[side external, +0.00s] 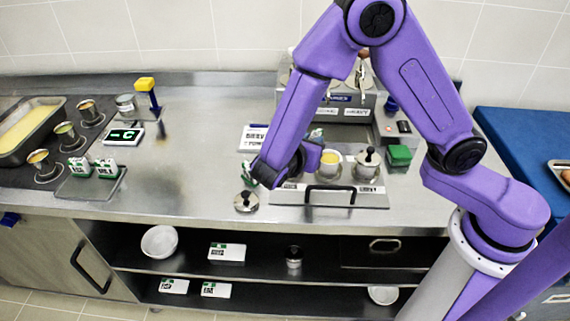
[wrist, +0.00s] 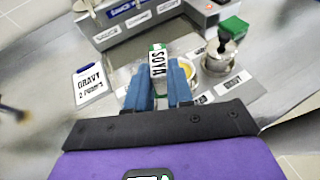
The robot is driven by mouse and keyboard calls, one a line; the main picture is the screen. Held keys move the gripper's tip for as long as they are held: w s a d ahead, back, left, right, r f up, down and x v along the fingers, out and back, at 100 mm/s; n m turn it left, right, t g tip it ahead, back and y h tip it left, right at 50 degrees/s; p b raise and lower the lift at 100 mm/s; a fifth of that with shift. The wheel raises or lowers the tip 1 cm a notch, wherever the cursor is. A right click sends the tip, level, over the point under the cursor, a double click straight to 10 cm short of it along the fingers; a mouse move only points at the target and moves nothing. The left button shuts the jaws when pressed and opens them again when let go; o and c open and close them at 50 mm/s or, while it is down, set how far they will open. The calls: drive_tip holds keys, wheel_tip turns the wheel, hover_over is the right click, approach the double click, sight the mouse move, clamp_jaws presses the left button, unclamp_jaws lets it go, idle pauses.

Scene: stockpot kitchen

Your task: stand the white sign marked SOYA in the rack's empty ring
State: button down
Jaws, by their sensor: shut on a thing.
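In the wrist view, the white sign marked SOYA (wrist: 157,64) has a green top edge and is held between the blue fingers of my gripper (wrist: 160,88), which is shut on it. Its lettering reads lengthwise, tilted in the picture. In the side view my arm hides most of the sign and the fingertips. The steel rack (side external: 370,198) stands at the counter's front, with a black handle, small labels, a pot of yellow contents (side external: 330,161) and a lidded pot (side external: 367,165). Its left part is behind my arm, and I cannot make out the empty ring.
A white GRAVY card (wrist: 90,88) stands left of my gripper. A loose steel lid (side external: 246,202) lies at the counter's front edge. A green box (side external: 399,155) is right of the rack. A dispenser unit (side external: 345,108) stands behind.

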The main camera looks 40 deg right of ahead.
drive_tip(key=w+f, duration=0.2)
drive_tip(key=w+a+f, duration=0.1)
drive_tip(key=w+f, duration=0.3)
drive_tip(key=shift+w+a+f, duration=0.15)
drive_tip(key=shift+a+f, duration=0.1)
drive_tip(key=shift+a, duration=0.1)
drive_tip(key=shift+f, duration=1.6)
drive_tip(key=shift+f, duration=0.1)
drive_tip(key=c, duration=1)
unclamp_jaws()
